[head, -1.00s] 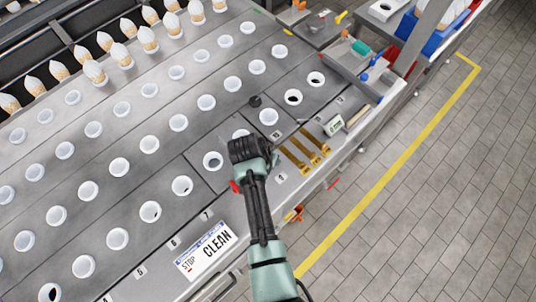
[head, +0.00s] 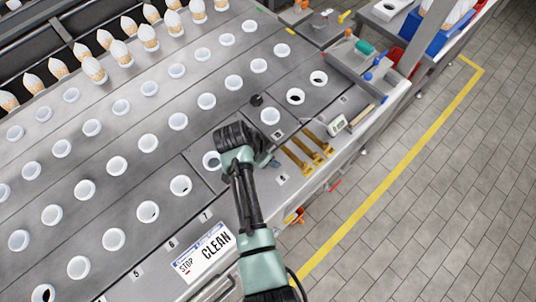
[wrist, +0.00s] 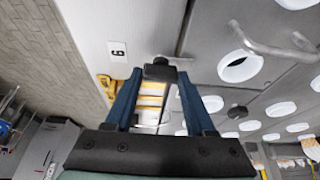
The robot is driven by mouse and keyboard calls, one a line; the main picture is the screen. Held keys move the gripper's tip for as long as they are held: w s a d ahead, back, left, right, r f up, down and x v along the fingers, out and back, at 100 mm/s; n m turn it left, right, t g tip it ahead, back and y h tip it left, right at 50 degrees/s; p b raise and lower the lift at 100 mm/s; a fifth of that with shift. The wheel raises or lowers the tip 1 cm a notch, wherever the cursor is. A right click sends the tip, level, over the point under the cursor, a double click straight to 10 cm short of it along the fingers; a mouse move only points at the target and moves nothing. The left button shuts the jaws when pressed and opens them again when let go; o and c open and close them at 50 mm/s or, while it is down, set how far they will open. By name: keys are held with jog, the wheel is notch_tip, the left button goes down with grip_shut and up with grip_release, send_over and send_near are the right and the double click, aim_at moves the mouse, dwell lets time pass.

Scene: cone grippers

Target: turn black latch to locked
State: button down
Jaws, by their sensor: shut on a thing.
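The black latch (wrist: 160,70) shows in the wrist view as a small dark knob between the tips of my gripper (wrist: 160,78). The two blue fingers stand on either side of it and are shut on it. In the head view my gripper (head: 272,163) is mostly hidden by my dark wrist, at the front edge of the grey plate deck, and the held latch is hidden there. A second black knob (head: 256,100) stands free on the deck farther back; it also shows in the wrist view (wrist: 237,111). I cannot tell whether the held latch is locked.
The grey deck (head: 215,110) carries rows of white cone holders. Brass-coloured strips (head: 305,150) lie right of my gripper, with a small display (head: 336,124) beyond. A bent metal handle (wrist: 265,47) shows in the wrist view. Tiled floor is clear at right.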

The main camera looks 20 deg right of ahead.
jog(key=shift+c, duration=1.2)
grip_release()
jog(key=shift+r, duration=0.15)
jog(key=b+v, duration=0.1)
jog(key=v, duration=1.1)
jog(key=shift+r+b, duration=0.4)
